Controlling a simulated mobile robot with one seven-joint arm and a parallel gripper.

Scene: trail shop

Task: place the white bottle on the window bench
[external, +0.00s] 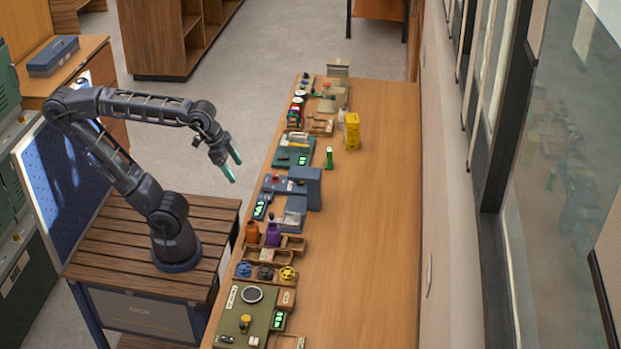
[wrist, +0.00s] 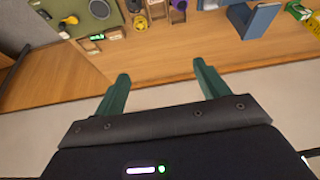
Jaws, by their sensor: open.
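A small whitish object (external: 341,117), which looks like the white bottle, stands beside the yellow container toward the far end of the window bench. It is small and partly hidden, so its shape is hard to tell. The window bench (external: 360,255) is the long wooden top along the window wall; its bare wood also shows in the wrist view (wrist: 160,62). My gripper (external: 234,169) is open and empty, in the air left of the bench. In the wrist view its two green fingers (wrist: 161,72) are apart with nothing between them. I cannot make out the white bottle there.
The bench's right side is mostly clear, bounded by the window wall.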

